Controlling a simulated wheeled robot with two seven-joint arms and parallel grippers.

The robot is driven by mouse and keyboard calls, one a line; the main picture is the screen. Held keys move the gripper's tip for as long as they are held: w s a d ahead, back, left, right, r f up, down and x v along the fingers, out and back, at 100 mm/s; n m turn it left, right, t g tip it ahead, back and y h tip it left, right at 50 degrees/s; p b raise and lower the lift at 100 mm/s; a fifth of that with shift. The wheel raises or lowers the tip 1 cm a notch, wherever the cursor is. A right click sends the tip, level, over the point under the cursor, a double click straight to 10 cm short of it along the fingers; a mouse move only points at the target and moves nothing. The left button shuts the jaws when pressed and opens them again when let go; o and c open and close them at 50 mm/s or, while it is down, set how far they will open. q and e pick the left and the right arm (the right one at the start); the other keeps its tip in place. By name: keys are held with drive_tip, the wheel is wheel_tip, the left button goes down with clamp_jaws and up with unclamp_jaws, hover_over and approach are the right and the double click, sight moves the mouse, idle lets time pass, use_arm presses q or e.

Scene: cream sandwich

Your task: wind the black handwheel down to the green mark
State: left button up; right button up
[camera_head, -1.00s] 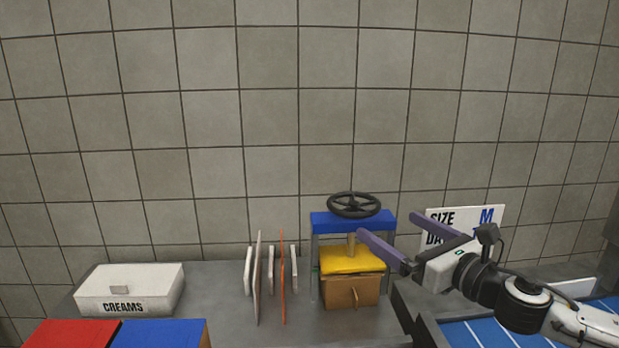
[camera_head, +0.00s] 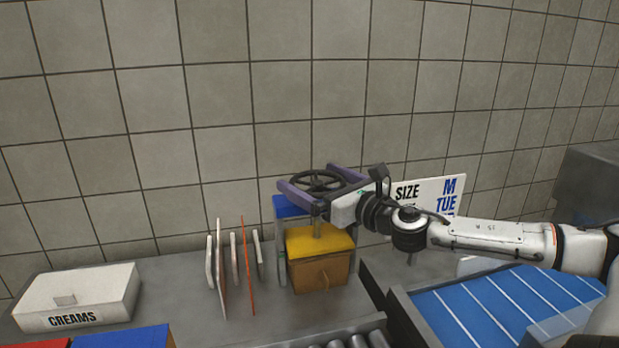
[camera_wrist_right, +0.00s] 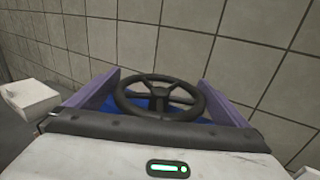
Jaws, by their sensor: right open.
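The black handwheel (camera_head: 318,181) sits on top of a press with a blue top beam (camera_head: 284,207). Below it are a screw, a yellow plate (camera_head: 320,243) and a brown box (camera_head: 320,273). My right gripper (camera_head: 305,177) is open, with its two purple fingers on either side of the handwheel. In the right wrist view the handwheel (camera_wrist_right: 161,113) lies between the spread fingers; I cannot tell whether they touch its rim. I cannot make out the green mark. My left gripper is not in view.
Several thin upright boards (camera_head: 222,270) stand left of the press. A white CREAMS box (camera_head: 78,295) is at the far left. A SIZE sign (camera_head: 430,196) is behind my right arm. A blue striped surface (camera_head: 490,305) lies at the right.

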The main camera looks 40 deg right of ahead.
drive_tip(key=shift+w+r, duration=0.2)
drive_tip(key=shift+w, duration=0.5)
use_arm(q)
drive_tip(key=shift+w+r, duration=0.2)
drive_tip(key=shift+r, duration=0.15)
use_arm(e)
drive_tip(key=shift+w+d, duration=0.1)
drive_tip(key=shift+w, duration=0.05)
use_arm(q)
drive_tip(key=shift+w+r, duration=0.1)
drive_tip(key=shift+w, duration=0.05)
use_arm(e)
drive_tip(key=shift+f, duration=0.1)
drive_tip(key=c, duration=0.8)
drive_tip(key=shift+o, duration=0.2)
